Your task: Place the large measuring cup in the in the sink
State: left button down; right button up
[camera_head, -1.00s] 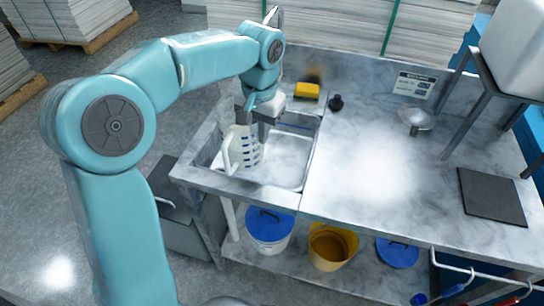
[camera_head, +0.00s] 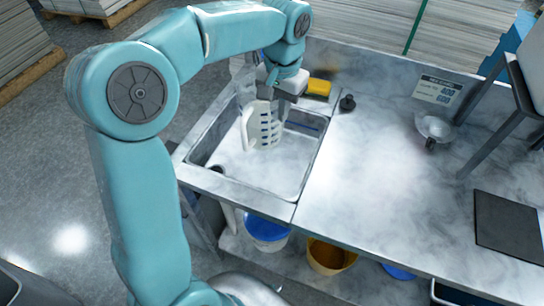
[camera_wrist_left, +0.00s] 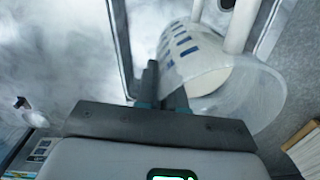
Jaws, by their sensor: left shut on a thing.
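The large measuring cup (camera_head: 264,128) is clear to whitish with blue marks and a white handle on its left side. It is upright inside the outline of the sink (camera_head: 225,168), toward the back. I cannot tell whether its base touches the sink floor. My left gripper (camera_head: 277,92) is above it, shut on its upper wall. In the left wrist view the cup (camera_wrist_left: 226,85) is beside the fingers of my left gripper (camera_wrist_left: 164,88), with its open mouth toward the camera. My right gripper is not in view.
Buckets (camera_head: 266,229) stand below.

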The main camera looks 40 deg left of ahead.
aim_at(278, 145)
pick_arm(q)
jog(key=shift+w, duration=0.15)
notch_tip(278, 145, down, 14)
jog(key=shift+r+b, duration=0.15)
jog(key=shift+b, duration=0.25)
jog(key=shift+w+a, duration=0.15)
jog(key=shift+a, duration=0.15)
jog(key=shift+w+a+f+p, duration=0.35)
jog(key=shift+w+a, duration=0.1)
jog(key=shift+a, duration=0.2)
jog(key=shift+w+a+f+p, duration=0.3)
jog(key=shift+w+a, duration=0.15)
jog(key=shift+a, duration=0.15)
